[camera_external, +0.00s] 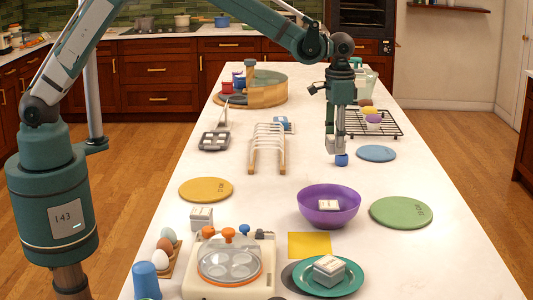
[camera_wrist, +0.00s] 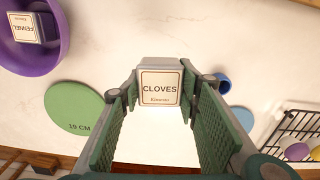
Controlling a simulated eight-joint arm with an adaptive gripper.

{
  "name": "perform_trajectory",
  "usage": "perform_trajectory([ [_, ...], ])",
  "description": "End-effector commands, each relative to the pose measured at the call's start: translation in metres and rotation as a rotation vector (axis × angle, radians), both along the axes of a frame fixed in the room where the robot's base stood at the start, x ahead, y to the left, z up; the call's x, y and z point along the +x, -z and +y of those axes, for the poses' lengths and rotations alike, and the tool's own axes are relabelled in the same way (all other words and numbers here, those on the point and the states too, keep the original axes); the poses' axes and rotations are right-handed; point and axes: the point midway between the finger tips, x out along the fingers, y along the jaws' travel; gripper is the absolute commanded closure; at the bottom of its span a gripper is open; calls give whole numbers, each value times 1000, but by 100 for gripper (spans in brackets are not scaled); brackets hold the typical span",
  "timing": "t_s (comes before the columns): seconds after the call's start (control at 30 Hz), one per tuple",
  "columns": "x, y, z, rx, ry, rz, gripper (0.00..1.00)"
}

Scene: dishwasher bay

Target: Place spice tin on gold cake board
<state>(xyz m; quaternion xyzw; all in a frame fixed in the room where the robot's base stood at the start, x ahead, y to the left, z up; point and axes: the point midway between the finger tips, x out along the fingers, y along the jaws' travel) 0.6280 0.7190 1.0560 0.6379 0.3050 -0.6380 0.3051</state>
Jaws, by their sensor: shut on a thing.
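My gripper (camera_external: 335,148) is shut on a spice tin (camera_wrist: 160,88) labelled CLOVES. In the wrist view the tin sits between the fingertips (camera_wrist: 160,100), its label facing the camera. In the external view the tin is small and hard to make out between the fingers, which hang over the counter's right half near a small blue cup (camera_external: 341,160). The gold cake board (camera_external: 206,190) is a flat round disc on the counter's left side, bare on top, and well to the left of my gripper. It does not show in the wrist view.
A purple bowl (camera_external: 316,208) holds a FENNEL tin (camera_wrist: 35,27). A green board (camera_external: 401,212) and a blue board (camera_external: 376,153) lie at right. A rack (camera_external: 267,148) stands between my gripper and the gold board. Another tin (camera_external: 201,217) stands near the gold board's front.

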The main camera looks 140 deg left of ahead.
Motion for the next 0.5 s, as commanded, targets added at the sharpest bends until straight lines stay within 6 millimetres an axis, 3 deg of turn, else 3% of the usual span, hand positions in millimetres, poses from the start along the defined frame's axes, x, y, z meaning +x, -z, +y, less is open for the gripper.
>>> perform_trajectory([
  [0.5, -53, -15, -89, 0, 30, 0, 80],
])
